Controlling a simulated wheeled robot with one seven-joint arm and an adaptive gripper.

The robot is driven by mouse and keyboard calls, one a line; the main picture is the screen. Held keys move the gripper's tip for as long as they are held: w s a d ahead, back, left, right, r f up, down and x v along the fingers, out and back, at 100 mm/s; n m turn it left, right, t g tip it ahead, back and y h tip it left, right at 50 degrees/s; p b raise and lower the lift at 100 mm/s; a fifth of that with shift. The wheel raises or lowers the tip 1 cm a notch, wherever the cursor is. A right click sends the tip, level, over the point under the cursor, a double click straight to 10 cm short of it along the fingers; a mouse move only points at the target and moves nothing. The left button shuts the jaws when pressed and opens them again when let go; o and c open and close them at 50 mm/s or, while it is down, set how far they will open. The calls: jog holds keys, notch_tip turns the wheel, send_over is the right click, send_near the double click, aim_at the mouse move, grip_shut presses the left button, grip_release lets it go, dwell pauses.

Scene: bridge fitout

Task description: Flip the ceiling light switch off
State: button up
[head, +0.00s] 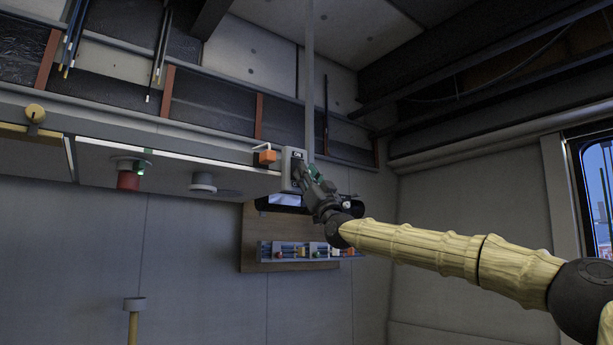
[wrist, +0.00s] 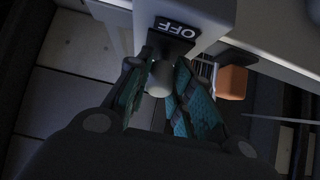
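The light switch is a pale box (head: 286,158) on a vertical pole, beside the end of the overhead shelf. In the wrist view, the box's pale face (wrist: 206,12) carries a black OFF label (wrist: 175,27). A grey, round-ended toggle lever (wrist: 159,80) sticks out below that label. My gripper (head: 301,169) is right at the box in the head view. In the wrist view, my gripper (wrist: 166,70) has its green-padded fingers apart, one on each side of the lever. A gap shows beside the lever; whether either finger touches it I cannot tell.
An orange block (head: 265,156) sits just left of the switch; it also shows in the wrist view (wrist: 231,82). A shelf (head: 235,175) runs left, with a red fitting (head: 128,180) under it. A panel of small controls (head: 290,252) is below. A window (head: 599,190) is far right.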

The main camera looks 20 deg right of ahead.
jog(key=o, duration=0.4)
jog(key=v, duration=1.2)
jog(key=shift+d, duration=0.1)
jog(key=shift+f, duration=0.1)
